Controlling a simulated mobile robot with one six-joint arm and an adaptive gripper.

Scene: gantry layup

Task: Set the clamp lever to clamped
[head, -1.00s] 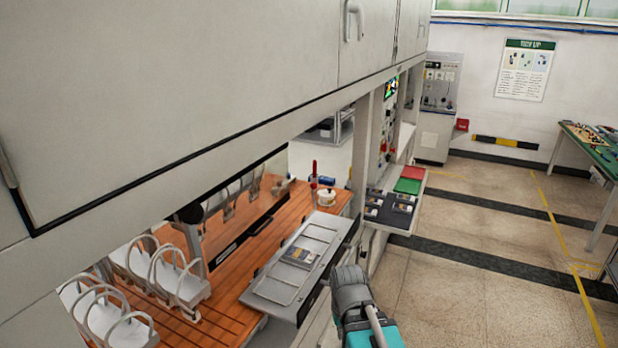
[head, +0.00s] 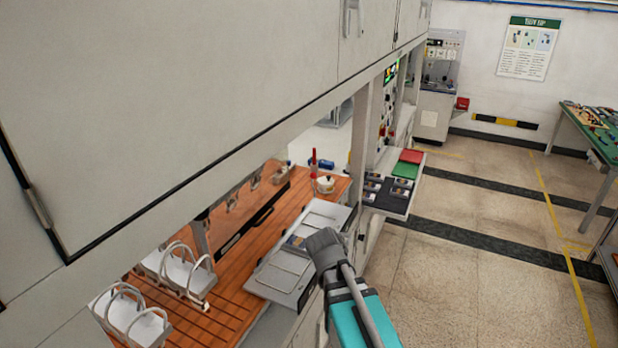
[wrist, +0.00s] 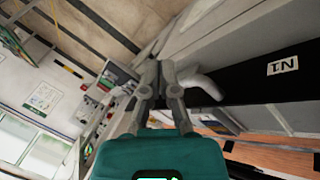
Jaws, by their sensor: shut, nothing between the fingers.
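My gripper (wrist: 160,82) shows in the wrist view with its two grey fingers together and nothing held. A pale grey, curved lever-like handle (wrist: 204,86) is just right of the fingertips, close to a black strip with an upside-down IN label. I cannot tell whether the fingers touch it, or whether it is the clamp lever. In the head view my arm reaches to the bench's front edge, and the fingertips and this handle are hidden. A thin upright red rod (head: 314,160) stands at the bench's far end.
The slatted orange bench (head: 222,300) lies under a large overhanging grey cabinet (head: 190,110). A grey tray (head: 272,278) sits at its front edge. Wire racks (head: 130,318) stand at the near left. A shelf with red and green pads (head: 406,170) juts out beyond.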

